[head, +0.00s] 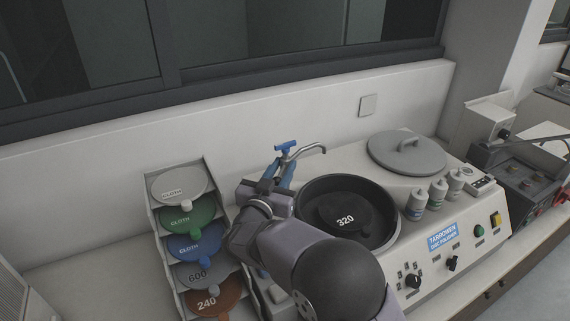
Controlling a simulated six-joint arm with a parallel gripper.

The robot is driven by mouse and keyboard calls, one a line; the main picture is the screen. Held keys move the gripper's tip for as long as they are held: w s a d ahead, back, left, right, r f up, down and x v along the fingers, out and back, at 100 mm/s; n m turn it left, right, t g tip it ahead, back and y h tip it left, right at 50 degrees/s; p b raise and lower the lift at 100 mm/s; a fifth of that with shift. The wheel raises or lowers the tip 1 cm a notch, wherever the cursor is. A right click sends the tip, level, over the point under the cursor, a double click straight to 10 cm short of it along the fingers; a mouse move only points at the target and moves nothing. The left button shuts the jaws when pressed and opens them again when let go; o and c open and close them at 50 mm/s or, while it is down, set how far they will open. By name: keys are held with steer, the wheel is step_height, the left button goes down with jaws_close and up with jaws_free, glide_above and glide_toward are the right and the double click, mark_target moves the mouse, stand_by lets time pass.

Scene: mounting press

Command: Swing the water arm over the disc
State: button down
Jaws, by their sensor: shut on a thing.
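The water arm (309,151) is a thin grey curved spout with a blue tap handle (286,146) on top, at the back left of the polisher. Its tip points right, behind the bowl's rim rather than above the disc. The dark disc (346,222), marked 320, lies in the black bowl (378,243). My gripper (284,172), with blue fingers, is at the water arm's post just below the handle and shut on it. My own wrist partly hides the fingers and the lower post.
A rack (153,206) of cloth and grit discs stands close left of my arm. A grey lid (407,151) lies on the polisher's back deck, with several bottles (416,204) right of the bowl. Control knobs line the front panel. The wall is close behind.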

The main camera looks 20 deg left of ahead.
steer(key=m+h, duration=0.1)
steer(key=m+h+p, duration=0.1)
steer(key=h, duration=0.1)
steer(key=shift+a+r+h, duration=0.15)
steer(key=shift+a+h, duration=0.15)
steer(key=shift+a, duration=0.05)
steer(key=shift+m+g+h, duration=0.3)
steer(key=shift+m+h, duration=0.2)
steer(key=shift+m, duration=0.1)
steer(key=shift+w+r+m+h, duration=0.1)
steer(key=shift+m+h, duration=0.2)
steer(key=shift+h, duration=0.3)
steer(key=c, duration=1.8)
jaws_free()
steer(key=shift+o, duration=0.7)
